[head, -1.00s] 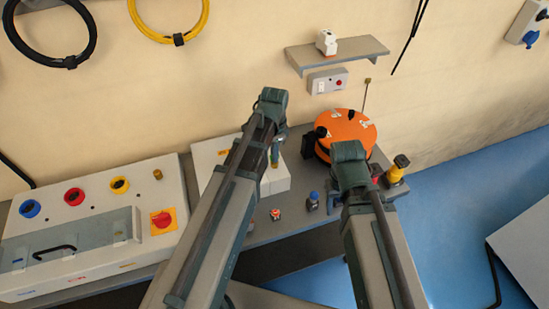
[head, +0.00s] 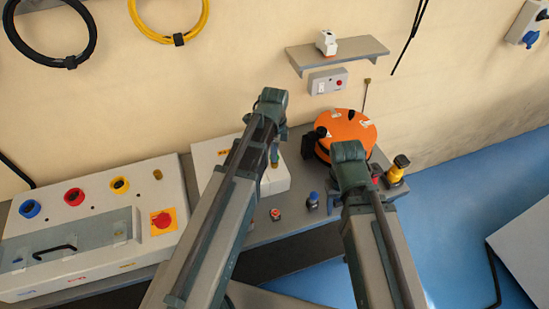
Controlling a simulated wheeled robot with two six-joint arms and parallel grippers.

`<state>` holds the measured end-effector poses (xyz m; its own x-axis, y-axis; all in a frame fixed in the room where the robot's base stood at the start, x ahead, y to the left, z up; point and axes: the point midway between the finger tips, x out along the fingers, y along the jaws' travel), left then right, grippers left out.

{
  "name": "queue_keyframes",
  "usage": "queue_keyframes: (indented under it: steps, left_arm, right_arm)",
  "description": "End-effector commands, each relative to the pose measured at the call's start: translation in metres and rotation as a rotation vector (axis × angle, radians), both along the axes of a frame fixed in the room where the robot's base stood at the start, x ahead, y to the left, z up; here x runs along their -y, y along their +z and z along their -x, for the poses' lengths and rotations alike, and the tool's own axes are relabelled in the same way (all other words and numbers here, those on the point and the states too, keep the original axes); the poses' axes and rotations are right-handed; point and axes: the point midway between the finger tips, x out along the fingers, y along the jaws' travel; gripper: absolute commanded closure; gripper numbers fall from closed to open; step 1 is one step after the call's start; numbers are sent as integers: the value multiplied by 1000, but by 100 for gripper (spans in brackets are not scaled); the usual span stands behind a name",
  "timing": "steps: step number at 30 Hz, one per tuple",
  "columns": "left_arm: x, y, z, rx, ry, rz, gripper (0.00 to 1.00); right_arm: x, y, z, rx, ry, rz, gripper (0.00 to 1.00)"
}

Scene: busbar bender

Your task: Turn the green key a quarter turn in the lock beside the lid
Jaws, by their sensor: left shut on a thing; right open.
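My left gripper (head: 275,153) is above the white box on the bench, mostly behind its own arm. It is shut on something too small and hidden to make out. My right gripper (head: 336,200) is open, mostly hidden under its wrist, in front of the orange round machine. A grey lid (head: 95,240) with a black handle lies on the white control box at the left. A small brass fitting (head: 157,174) stands on that box beyond the lid; I cannot tell whether it is the lock. I cannot make out the green key.
The white box (head: 276,183) and the orange round machine (head: 348,133) stand at the back of the grey bench. Small blue-topped (head: 313,199) and orange-topped (head: 275,214) items stand near its front edge. A yellow and black item (head: 397,170) is at the right. A wall shelf (head: 350,51) hangs above.

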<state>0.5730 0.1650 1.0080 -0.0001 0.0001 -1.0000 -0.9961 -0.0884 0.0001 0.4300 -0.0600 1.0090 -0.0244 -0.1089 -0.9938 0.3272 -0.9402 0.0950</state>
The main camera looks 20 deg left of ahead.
Motion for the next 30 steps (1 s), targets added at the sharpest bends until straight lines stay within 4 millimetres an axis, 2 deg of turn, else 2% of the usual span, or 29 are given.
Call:
queue_keyframes:
  steps: [4,13,26,30]
  left_arm:
    - [0,0,0,0,-82,0,100]
    - [0,0,0,0,-442,0,100]
    - [0,0,0,0,-511,0,100]
    - [0,0,0,0,-648,0,100]
  right_arm:
    - [0,0,0,0,0,0,50]
    - [0,0,0,0,0,0,50]
    - [0,0,0,0,0,0,50]
    - [0,0,0,0,0,0,50]
